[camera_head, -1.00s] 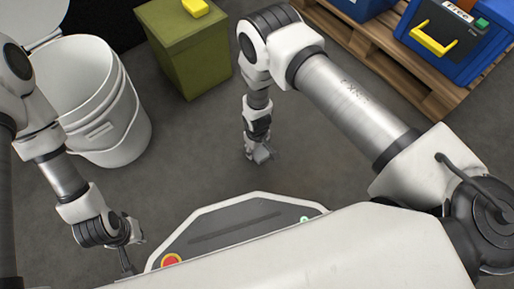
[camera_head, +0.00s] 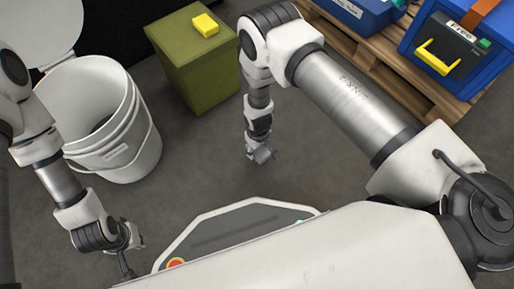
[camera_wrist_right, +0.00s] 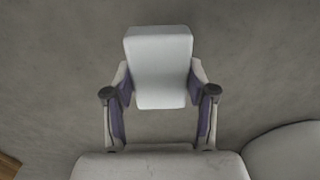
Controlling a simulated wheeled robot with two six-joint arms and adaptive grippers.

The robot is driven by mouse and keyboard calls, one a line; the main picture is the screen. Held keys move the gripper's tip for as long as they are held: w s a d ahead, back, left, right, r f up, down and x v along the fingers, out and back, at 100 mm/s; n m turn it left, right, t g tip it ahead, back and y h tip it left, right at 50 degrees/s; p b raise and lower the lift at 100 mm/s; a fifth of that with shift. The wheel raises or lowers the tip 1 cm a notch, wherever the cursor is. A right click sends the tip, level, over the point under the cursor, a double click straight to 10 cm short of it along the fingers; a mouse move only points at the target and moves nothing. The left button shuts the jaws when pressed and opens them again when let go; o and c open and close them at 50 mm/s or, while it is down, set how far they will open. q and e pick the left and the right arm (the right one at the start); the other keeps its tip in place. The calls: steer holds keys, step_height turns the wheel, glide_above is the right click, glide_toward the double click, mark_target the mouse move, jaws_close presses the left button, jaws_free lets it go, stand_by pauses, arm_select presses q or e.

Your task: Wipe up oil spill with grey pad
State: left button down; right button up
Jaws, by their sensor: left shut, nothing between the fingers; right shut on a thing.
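The grey pad (camera_wrist_right: 158,60) is a pale block held between the fingers of my right gripper (camera_wrist_right: 159,92) in the right wrist view. In the head view the right gripper (camera_head: 258,149) points down, with the pad (camera_head: 265,155) small at its tip above the grey floor. I cannot tell whether the pad touches the floor. My left gripper (camera_head: 126,268) is shut and empty at the lower left, partly hidden by my own body. No oil spill can be made out in either current view.
A white bucket (camera_head: 135,150) stands at the left. An olive bin (camera_head: 203,75) with a yellow block (camera_head: 205,25) on top is at the back. A wooden pallet (camera_head: 395,65) carries blue boxes (camera_head: 468,65) at the upper right. Floor around the right gripper is clear.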

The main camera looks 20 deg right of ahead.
steer(key=shift+r+p, duration=1.35)
steer(key=shift+r, duration=0.4)
